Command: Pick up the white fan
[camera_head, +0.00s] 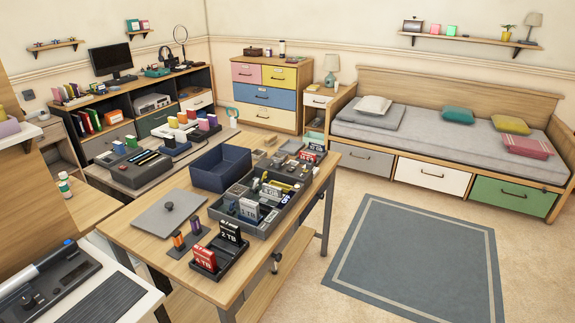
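I cannot make out a white fan for certain in the head view. A round, thin-rimmed object on a stand (181,38) is on the dark shelf unit at the back left, beside the monitor. It is too small to tell whether it is a fan. Neither of my grippers shows in this view.
A wooden table (140,243) in the middle holds a navy bin (220,168), a grey lid (169,215) and dark trays of small boxes. A bed (430,136) stands at the back right. The rug (415,260) and the floor around it are clear.

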